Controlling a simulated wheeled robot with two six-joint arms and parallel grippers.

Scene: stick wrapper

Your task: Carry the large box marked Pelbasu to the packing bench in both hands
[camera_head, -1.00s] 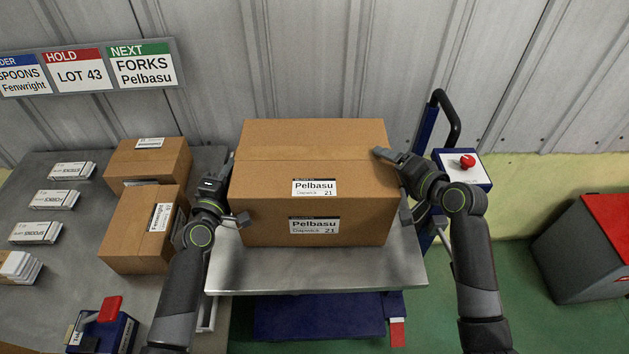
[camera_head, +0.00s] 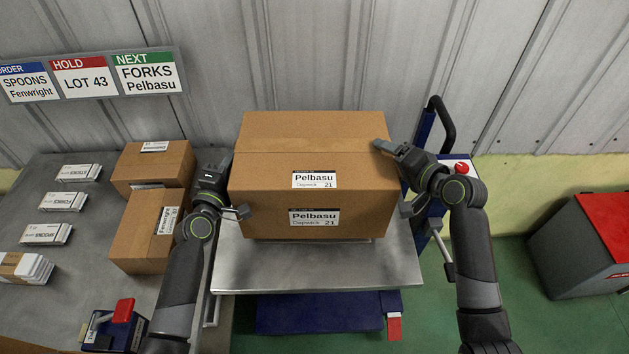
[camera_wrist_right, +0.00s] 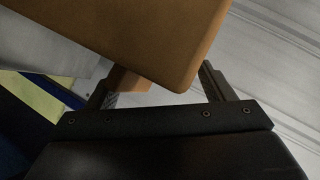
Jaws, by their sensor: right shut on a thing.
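The large brown box marked Pelbasu (camera_head: 315,180) is level over the steel top of a blue lift cart (camera_head: 320,280), apparently just above it. Its labels face me. My right gripper (camera_head: 393,178) is at the box's right side, with one finger by the upper edge and one lower down. In the right wrist view a box corner (camera_wrist_right: 170,45) is between its fingers (camera_wrist_right: 160,88). My left gripper (camera_head: 236,188) is at the left side, one finger crossing the front face and one beside the wall. Its grip is partly hidden. A grey bench (camera_head: 85,278) stands at the left.
Two smaller brown boxes (camera_head: 148,228) stand on the bench near the cart, with several white packs (camera_head: 62,201) farther left. A blue and red device (camera_head: 115,325) sits at its front. A red-topped grey bin (camera_head: 580,250) is at the right. Signs (camera_head: 90,77) hang on the wall.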

